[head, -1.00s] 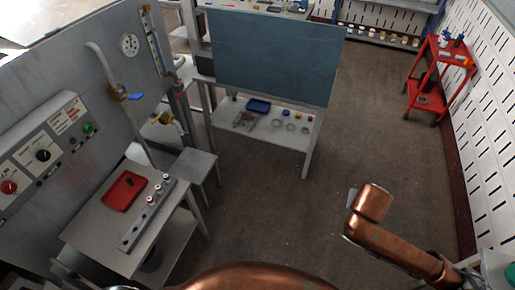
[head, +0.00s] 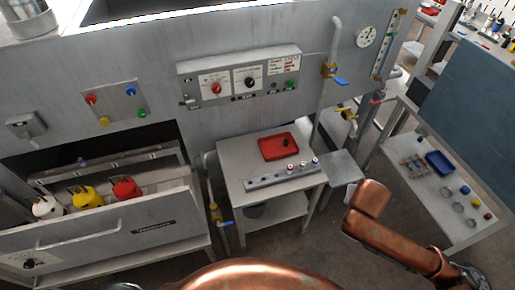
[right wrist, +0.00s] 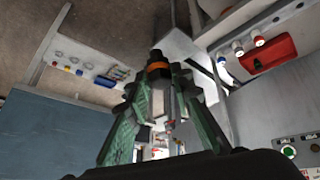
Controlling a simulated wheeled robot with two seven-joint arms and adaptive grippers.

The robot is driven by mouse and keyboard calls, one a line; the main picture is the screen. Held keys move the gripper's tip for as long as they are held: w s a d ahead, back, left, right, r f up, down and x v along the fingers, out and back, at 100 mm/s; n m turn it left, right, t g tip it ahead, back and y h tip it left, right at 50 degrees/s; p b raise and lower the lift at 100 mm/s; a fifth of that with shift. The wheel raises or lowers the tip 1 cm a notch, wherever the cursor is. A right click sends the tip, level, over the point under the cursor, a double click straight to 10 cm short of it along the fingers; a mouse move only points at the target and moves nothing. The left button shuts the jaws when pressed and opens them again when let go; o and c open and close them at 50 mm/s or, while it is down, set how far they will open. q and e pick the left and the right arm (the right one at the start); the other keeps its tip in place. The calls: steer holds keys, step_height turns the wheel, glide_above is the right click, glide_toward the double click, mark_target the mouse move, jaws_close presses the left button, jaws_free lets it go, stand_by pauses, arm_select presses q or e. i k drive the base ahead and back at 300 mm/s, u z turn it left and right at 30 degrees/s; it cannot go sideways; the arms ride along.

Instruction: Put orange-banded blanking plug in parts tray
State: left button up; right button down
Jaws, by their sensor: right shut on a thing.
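My right gripper (right wrist: 160,88) is shut on a plug with an orange band (right wrist: 158,67), a dark top and a pale lower body, held between the green fingers. In the head view my right arm is at the lower right, and the held plug cannot be made out there. A red tray (head: 267,155) lies on a small grey table (head: 237,160) in the middle, with a small dark item in it. The red tray also shows at the upper right of the right wrist view (right wrist: 284,50), apart from the gripper. My left gripper is not in view.
A grey rack strip (head: 262,183) with several light plugs lies along the table's front. A control panel (head: 240,78) is on the wall behind. An open drawer (head: 110,235) with coloured items juts out at left. A side table (head: 420,185) at right holds a blue tray (head: 440,163).

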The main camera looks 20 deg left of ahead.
mark_target(269, 150)
steer(key=u, duration=1.3)
steer(key=i, duration=1)
